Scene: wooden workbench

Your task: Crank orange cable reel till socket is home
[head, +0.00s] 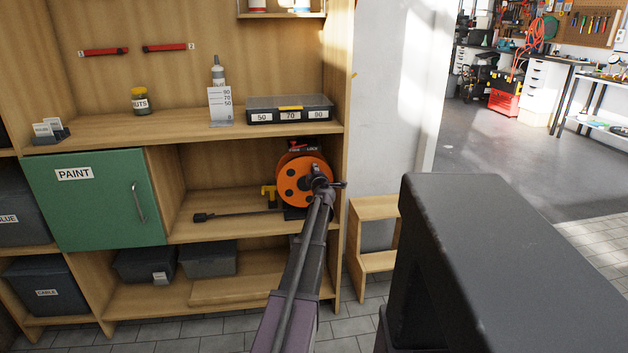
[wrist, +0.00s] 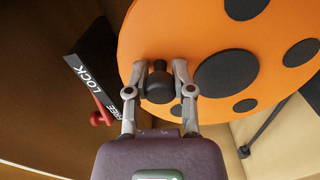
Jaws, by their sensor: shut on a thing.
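The orange cable reel (head: 292,187) stands at the right end of the middle shelf; its face with black round spots fills the top of the wrist view (wrist: 160,32). My gripper (head: 322,184) is at the reel's front face. In the wrist view my gripper (wrist: 158,82) has its two fingers shut on the dark crank knob (wrist: 158,88). The black socket (head: 201,217) lies on the shelf left of the reel, with a dark cable (head: 240,213) running toward the reel.
A LOCK/FREE plate (wrist: 90,82) is beside the reel, with a red lever (wrist: 98,117) near the word FREE. A green PAINT door (head: 97,205) is left of the bay. The shelf's right upright (head: 337,100) is close to the reel. A wooden step stool (head: 376,209) stands right.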

